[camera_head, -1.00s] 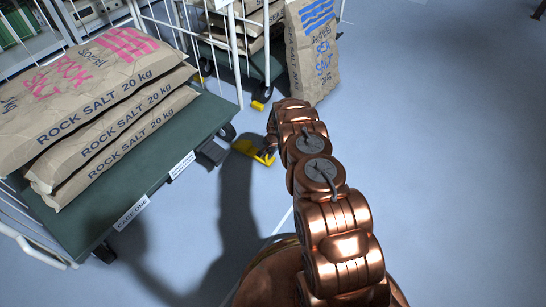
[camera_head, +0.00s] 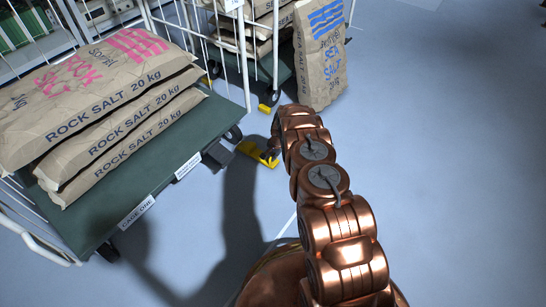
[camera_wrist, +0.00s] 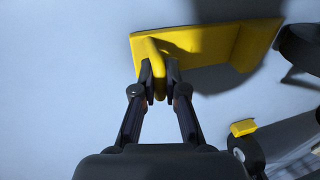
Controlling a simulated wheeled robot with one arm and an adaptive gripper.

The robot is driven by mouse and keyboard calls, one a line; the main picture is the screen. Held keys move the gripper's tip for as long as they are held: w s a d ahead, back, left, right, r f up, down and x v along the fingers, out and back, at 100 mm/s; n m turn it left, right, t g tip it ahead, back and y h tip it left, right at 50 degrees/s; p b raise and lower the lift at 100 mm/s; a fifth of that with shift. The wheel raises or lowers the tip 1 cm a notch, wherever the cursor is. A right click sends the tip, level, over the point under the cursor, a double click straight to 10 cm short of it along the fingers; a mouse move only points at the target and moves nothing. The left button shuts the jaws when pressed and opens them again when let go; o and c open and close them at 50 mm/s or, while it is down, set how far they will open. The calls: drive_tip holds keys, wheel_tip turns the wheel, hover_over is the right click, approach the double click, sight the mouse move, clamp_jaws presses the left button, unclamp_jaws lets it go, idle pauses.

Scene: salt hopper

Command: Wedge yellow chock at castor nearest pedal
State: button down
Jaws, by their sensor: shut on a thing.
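The yellow chock (camera_head: 262,159) is close to the floor in the head view, just right of the dark castor (camera_head: 233,133) at the corner of cage one. The dark pedal (camera_head: 219,154) sticks out beside that castor under the deck. My gripper (camera_wrist: 160,81) is shut on the upright rib of the chock, which also shows in the wrist view (camera_wrist: 195,44). The chock's far end is near a dark part at the right edge there; I cannot tell whether they touch. In the head view, my arm hides much of my gripper.
Cage one's green deck (camera_head: 160,165) holds several rock salt bags (camera_head: 110,95). A second cage stands behind, with another yellow block (camera_head: 265,108) at its castor (camera_head: 270,97). A salt bag (camera_head: 320,60) stands upright beside it. Floor at right is clear.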

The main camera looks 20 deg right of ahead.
sight(266, 160)
drive_tip(key=shift+w+a+f+b, duration=0.3)
drive_tip(key=shift+w+a+b, duration=0.25)
drive_tip(key=shift+w, duration=0.35)
idle(0.4)
drive_tip(key=shift+w+a, duration=0.2)
drive_tip(key=shift+w, duration=0.1)
drive_tip(key=shift+w+a, duration=0.2)
drive_tip(key=shift+w, duration=0.05)
drive_tip(key=shift+a, duration=0.15)
drive_tip(key=c, duration=1.5)
unclamp_jaws()
drive_tip(key=shift+w+a, duration=0.1)
drive_tip(key=shift+a, duration=0.05)
drive_tip(key=o, duration=0.3)
drive_tip(key=shift+f, duration=0.1)
drive_tip(key=shift+o, duration=0.3)
drive_tip(key=shift+s+d, duration=0.2)
drive_tip(key=shift+s, duration=0.05)
drive_tip(key=shift+d, duration=0.3)
